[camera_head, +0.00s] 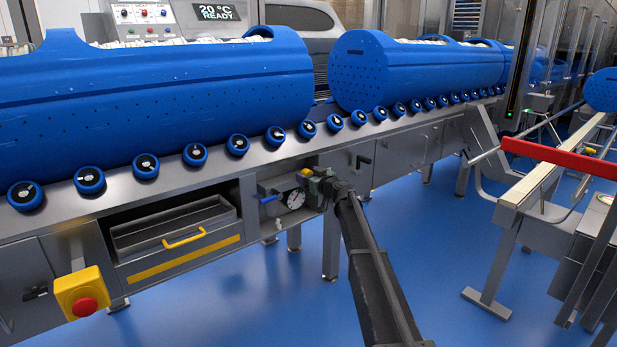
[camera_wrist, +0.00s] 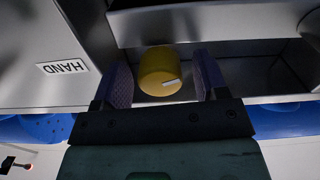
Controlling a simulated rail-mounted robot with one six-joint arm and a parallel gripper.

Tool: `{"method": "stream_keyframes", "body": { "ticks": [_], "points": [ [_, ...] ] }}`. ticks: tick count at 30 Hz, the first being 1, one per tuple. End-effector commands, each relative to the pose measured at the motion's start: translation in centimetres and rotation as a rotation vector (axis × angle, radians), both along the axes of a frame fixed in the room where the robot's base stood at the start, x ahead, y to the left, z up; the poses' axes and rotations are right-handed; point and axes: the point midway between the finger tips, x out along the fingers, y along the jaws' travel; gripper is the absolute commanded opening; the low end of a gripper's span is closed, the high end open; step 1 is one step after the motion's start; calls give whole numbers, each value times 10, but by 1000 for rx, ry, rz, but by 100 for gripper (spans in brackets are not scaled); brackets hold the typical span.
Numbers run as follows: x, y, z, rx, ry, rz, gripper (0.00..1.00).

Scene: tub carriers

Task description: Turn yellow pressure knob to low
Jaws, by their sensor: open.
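The yellow pressure knob (camera_wrist: 160,72) shows in the wrist view with a short white mark on its face near the lower right. My gripper (camera_wrist: 160,84) is open, with one finger on each side of the knob; I cannot tell whether either finger touches it. In the head view my gripper (camera_head: 322,182) is at the recess under the conveyor, beside a round pressure gauge (camera_head: 295,199). Only a small yellow part of the knob (camera_head: 306,172) shows there, above the gripper. No low marking is readable in either view.
A blue-handled valve (camera_head: 270,198) sits left of the gauge. An open drawer (camera_head: 172,228) with a yellow handle and a red stop button (camera_head: 86,306) are further left. Blue tubs (camera_head: 420,70) stand on the roller conveyor above. A HAND label (camera_wrist: 61,67) is beside the recess.

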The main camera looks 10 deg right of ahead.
Motion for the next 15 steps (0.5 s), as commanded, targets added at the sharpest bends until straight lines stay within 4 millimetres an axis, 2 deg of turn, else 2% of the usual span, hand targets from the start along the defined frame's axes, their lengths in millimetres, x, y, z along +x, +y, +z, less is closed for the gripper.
{"method": "stream_keyframes", "body": {
  "ticks": [6, 15],
  "points": [
    [1, 1, 0, 0, 0, 0, 67],
    [0, 0, 0, 0, 0, 0, 21]
  ]
}}
